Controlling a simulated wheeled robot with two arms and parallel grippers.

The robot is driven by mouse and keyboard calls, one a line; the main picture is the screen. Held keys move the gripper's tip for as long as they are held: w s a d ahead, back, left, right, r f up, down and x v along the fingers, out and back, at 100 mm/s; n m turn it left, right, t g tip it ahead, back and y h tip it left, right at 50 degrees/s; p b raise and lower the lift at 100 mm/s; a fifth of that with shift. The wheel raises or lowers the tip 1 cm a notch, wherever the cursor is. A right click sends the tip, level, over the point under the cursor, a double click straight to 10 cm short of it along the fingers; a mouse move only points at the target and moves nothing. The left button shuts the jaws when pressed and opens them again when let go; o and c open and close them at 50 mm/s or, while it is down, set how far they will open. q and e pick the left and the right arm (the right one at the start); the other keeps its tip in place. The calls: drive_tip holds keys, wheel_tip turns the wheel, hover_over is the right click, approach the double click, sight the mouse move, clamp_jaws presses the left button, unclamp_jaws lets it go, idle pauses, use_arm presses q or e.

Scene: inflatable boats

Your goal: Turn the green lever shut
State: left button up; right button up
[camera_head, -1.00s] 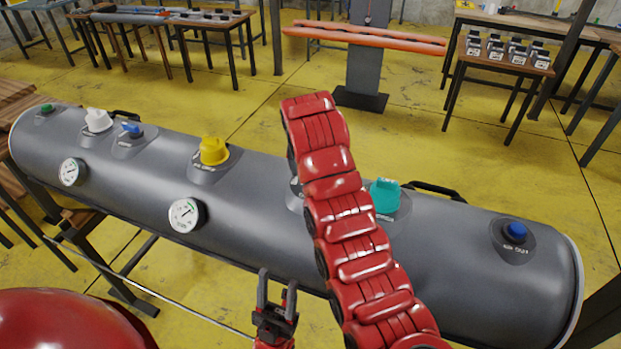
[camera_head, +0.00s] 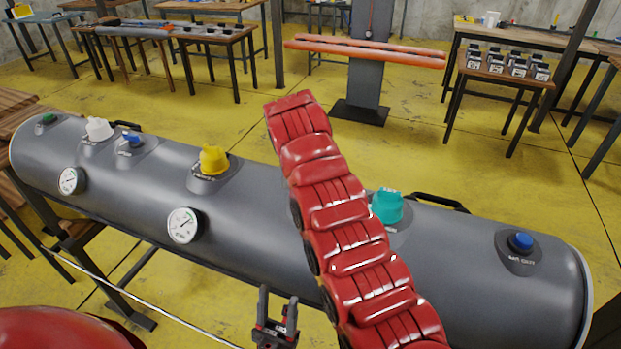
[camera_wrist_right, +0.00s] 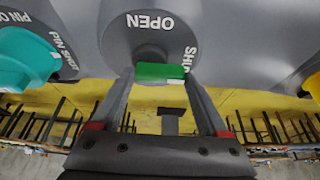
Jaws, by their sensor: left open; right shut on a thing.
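The green lever (camera_wrist_right: 160,72) sits on a round grey plate marked OPEN and SHUT in the right wrist view. My right gripper (camera_wrist_right: 158,84) has one finger on each side of the lever and is shut on it. I cannot tell which word the lever points to. In the head view my red right arm (camera_head: 335,215) crosses the grey tube (camera_head: 115,178) and hides the lever and the right gripper. My left gripper (camera_head: 276,305) is open and empty, low in front of the tube.
A yellow knob (camera_head: 213,160) and a teal knob (camera_head: 387,206) stand on either side of my right arm.

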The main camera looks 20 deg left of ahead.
drive_tip(key=o, duration=1.2)
drive_tip(key=shift+o, duration=0.2)
drive_tip(key=p+v, duration=0.1)
drive_tip(key=v, duration=1.6)
drive_tip(key=shift+r+p, duration=0.2)
drive_tip(key=shift+p, duration=0.15)
